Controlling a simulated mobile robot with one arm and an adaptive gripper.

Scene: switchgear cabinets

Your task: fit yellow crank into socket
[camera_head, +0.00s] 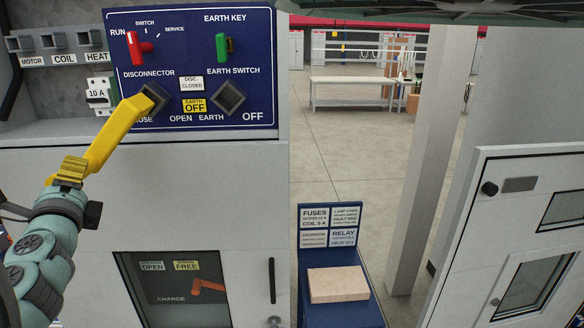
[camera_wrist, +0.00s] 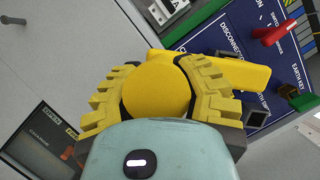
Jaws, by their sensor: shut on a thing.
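My gripper (camera_head: 72,172) is shut on the yellow crank (camera_head: 115,130), and the crank slants up and right from it. The crank's far end is over the disconnector socket (camera_head: 155,97) on the blue panel and hides part of it. I cannot tell whether the end is inside the socket or only in front of it. In the wrist view the round end of the crank (camera_wrist: 156,86) sits between the yellow jaws, and its arm reaches right toward the panel. The dark square earth switch socket (camera_head: 229,97) is to the right, empty.
The blue panel (camera_head: 258,60) also carries a red switch handle (camera_head: 140,47) and a green earth key (camera_head: 223,46). A breaker (camera_head: 101,96) is left of it. Below is a window with an orange charge lever (camera_head: 207,287). A blue stand (camera_head: 350,315) holds a cardboard-coloured box (camera_head: 338,284).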

